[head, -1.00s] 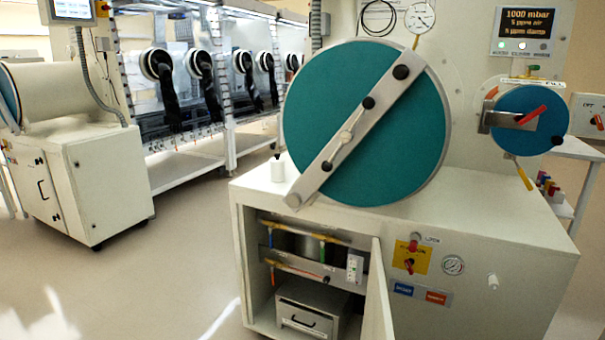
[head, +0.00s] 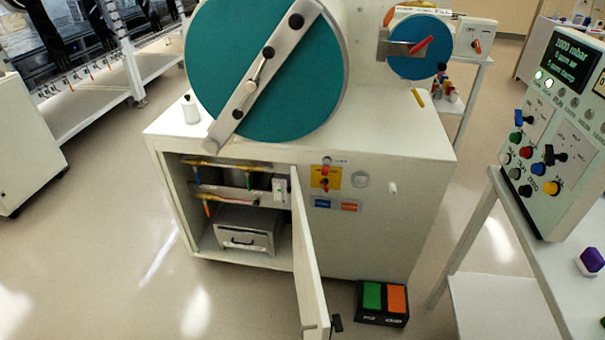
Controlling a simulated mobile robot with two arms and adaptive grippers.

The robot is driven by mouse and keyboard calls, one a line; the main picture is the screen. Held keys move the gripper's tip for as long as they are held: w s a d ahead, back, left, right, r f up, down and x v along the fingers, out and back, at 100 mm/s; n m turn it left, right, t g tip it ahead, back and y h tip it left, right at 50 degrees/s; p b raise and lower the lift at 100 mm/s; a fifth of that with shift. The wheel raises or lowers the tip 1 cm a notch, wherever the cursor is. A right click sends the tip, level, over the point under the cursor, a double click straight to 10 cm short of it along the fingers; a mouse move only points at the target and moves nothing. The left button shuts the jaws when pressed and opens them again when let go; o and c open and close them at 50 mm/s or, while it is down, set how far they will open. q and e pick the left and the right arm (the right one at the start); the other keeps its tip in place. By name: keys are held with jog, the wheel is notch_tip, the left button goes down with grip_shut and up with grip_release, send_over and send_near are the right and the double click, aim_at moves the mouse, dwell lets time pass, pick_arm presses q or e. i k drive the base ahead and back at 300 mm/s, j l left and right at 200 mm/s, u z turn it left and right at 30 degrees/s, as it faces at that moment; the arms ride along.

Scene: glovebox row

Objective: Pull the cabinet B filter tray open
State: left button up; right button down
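A cream cabinet (head: 400,180) stands in the middle of the head view, below a large teal round door. Its front compartment is open to view, with the hinged cabinet door (head: 308,260) swung outward to the right. I cannot read a label naming cabinet B. Neither of my grippers shows in the view.
The swung-out door sticks out to the right of the opening. A foot pedal box (head: 382,302) with green and orange pads lies on the floor right of it. A table with a control panel (head: 550,130) stands at the right. The floor in front and left is clear.

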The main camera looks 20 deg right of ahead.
aim_at(233, 237)
jog(key=z, duration=0.35)
jog(key=i+j+z, duration=0.15)
jog(key=z, duration=0.15)
jog(key=i+j+z, duration=0.1)
jog(key=j+z, duration=0.45)
jog(key=j, duration=0.2)
jog(key=i, duration=0.05)
